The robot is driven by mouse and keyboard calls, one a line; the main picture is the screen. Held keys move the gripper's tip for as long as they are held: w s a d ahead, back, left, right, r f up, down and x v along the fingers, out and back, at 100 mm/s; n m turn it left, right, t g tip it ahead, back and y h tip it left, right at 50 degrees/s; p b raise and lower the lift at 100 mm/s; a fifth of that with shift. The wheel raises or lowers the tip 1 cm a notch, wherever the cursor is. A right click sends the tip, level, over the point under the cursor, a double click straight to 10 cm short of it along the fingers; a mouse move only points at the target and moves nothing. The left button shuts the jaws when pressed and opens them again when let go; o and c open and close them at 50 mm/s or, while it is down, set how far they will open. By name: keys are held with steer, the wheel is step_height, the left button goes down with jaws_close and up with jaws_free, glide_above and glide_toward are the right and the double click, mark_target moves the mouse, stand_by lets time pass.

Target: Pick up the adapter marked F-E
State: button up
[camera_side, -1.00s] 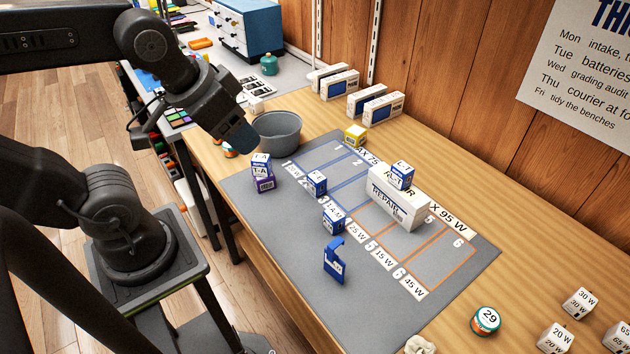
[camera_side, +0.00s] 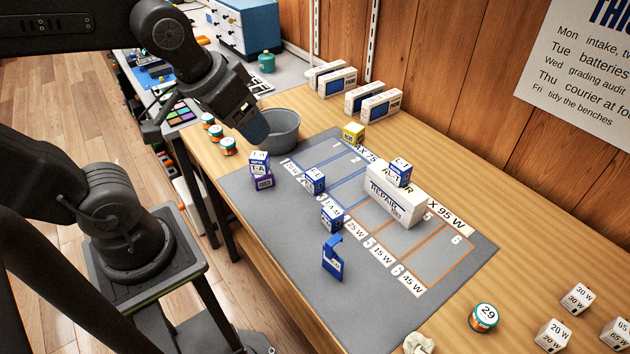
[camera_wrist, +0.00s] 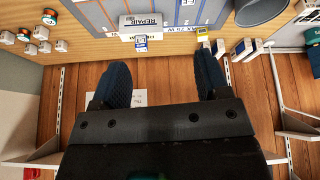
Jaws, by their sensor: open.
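A blue-and-white cube marked T-A (camera_side: 259,161) sits on a purple cube (camera_side: 262,181) at the mat's left. Two more blue cubes stand by the number column, one near 2 (camera_side: 313,181) and one near 3 (camera_side: 332,216). A blue bracket-like piece (camera_side: 333,259) stands nearer the front. A blue cube (camera_side: 400,172) lies on the white REPAIR box (camera_side: 393,197). My gripper (camera_side: 257,132) is open and empty, above the bench beside the grey bowl; its two fingers also show in the wrist view (camera_wrist: 162,78).
The grey bowl (camera_side: 283,130) stands behind the mat (camera_side: 300,275). White wattage cubes (camera_side: 553,335) and a jar marked 29 (camera_side: 484,317) are at front right. The mat's front is clear.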

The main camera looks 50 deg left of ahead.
steer(key=w+a+f+n+g, duration=0.2)
steer(key=w+n, duration=0.4)
steer(key=w, duration=0.2)
steer(key=n+g+y, duration=0.1)
steer(key=n+g, duration=0.2)
steer(key=n, duration=0.7)
glide_above(315, 174)
steer(key=d, duration=0.1)
step_height(315, 174, down, 15)
steer(key=shift+n, duration=0.3)
steer(key=f, duration=0.8)
steer(key=shift+w+a, duration=0.1)
steer(key=shift+a, duration=0.2)
steer(key=shift+a+f, duration=0.15)
steer(key=shift+f, duration=1.4)
steer(key=shift+a+f, duration=0.15)
steer(key=shift+f, duration=1.35)
